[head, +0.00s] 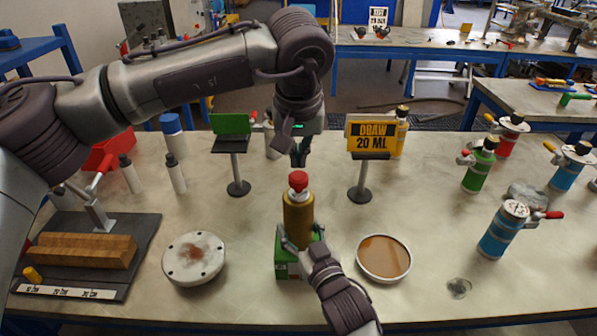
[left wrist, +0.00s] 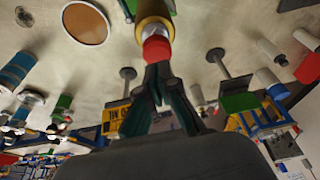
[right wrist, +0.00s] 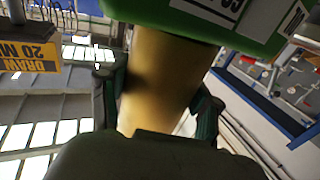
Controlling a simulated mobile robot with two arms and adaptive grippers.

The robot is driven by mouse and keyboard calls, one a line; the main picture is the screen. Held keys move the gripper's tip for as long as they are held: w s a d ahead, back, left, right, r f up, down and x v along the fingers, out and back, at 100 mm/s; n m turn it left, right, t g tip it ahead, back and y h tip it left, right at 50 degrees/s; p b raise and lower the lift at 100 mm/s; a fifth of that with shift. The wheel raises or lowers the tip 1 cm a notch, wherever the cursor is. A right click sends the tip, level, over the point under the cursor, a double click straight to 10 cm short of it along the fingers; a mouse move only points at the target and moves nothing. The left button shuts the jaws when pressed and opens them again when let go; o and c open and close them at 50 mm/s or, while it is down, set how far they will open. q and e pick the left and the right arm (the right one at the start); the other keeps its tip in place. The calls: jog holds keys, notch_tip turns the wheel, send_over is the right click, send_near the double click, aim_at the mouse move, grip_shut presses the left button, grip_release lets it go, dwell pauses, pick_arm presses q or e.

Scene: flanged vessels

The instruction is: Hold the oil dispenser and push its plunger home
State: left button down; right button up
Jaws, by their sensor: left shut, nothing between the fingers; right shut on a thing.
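The oil dispenser (head: 299,212) stands upright on the table, with a gold body, a red plunger cap (head: 298,181) on top and a green, labelled box-like base (head: 288,265). My right gripper (head: 300,243) is shut around the lower gold body; the right wrist view shows its fingers on both sides of the gold body (right wrist: 165,85). My left gripper (head: 299,160) is shut and empty, pointing down just above the red cap. In the left wrist view its closed fingertips (left wrist: 157,70) are right at the red cap (left wrist: 157,48); I cannot tell whether they touch.
A yellow "DRAW 20 ML" sign (head: 371,137) and a green-topped stand (head: 232,143) stand behind the dispenser. A round flanged lid (head: 193,258) lies left, an amber dish (head: 384,258) right. Several colored bottles stand far right. A wooden block (head: 82,251) sits on a dark board at left.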

pick_arm(q)
jog(key=shift+r, duration=0.85)
jog(key=shift+r, duration=0.1)
jog(key=shift+s+r, duration=0.1)
jog(key=shift+r, duration=0.2)
jog(key=v, duration=1.1)
jog(key=shift+s+r, duration=0.1)
pick_arm(e)
jog(key=o, duration=1.6)
jog(key=shift+s, duration=0.1)
jog(key=v, duration=1.2)
